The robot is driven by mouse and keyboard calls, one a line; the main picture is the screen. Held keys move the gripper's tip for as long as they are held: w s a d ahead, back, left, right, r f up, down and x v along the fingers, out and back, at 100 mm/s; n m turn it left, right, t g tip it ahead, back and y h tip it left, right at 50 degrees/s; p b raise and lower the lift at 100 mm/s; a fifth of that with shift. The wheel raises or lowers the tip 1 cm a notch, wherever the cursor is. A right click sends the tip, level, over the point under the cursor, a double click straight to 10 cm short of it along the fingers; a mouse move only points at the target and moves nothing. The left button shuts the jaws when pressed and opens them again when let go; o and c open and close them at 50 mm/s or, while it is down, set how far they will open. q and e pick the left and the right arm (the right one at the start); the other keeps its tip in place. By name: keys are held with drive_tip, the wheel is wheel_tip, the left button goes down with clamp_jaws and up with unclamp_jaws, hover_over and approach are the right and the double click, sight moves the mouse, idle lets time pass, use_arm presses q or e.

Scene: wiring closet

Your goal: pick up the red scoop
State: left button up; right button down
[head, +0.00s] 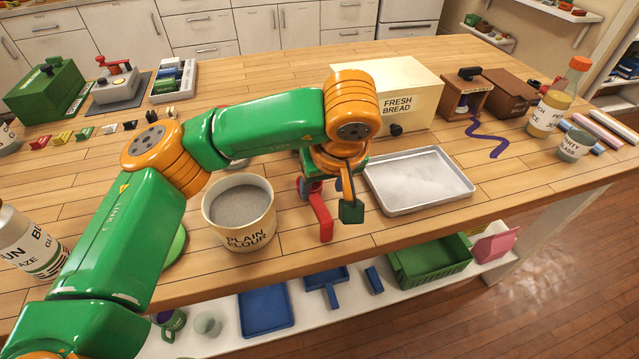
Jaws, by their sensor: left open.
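My left gripper (342,206) hangs over the front part of the wooden counter, pointing down, with its jaws open. A dark green fingertip shows on its right side. A narrow red piece (319,212) shows just left of that fingertip, near the counter's front edge. It looks like the red scoop, partly hidden by the gripper, but I cannot tell its full shape or whether the gripper touches it. My right gripper is not in view.
A tub of plain flour (240,215) stands left of the gripper, and a metal tray (418,203) lies to its right. A cream bread box (398,92) stands behind. Below the front edge, a white shelf holds a green crate (428,262) and blue items.

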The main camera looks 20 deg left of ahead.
sight(317, 202)
use_arm(q)
drive_tip(key=shift+s+a+f+p, duration=0.15)
drive_tip(key=shift+s+f+p, duration=0.5)
drive_tip(key=shift+f+p, duration=0.2)
drive_tip(key=x, duration=0.3)
drive_tip(key=shift+w+a+f, duration=0.1)
drive_tip(key=shift+w+f, duration=0.15)
drive_tip(key=shift+f, duration=0.05)
drive_tip(key=shift+w, duration=0.15)
drive_tip(key=shift+s+r, duration=0.1)
drive_tip(key=shift+s, duration=0.15)
drive_tip(key=c, duration=0.9)
drive_tip(key=shift+w, duration=0.1)
clamp_jaws()
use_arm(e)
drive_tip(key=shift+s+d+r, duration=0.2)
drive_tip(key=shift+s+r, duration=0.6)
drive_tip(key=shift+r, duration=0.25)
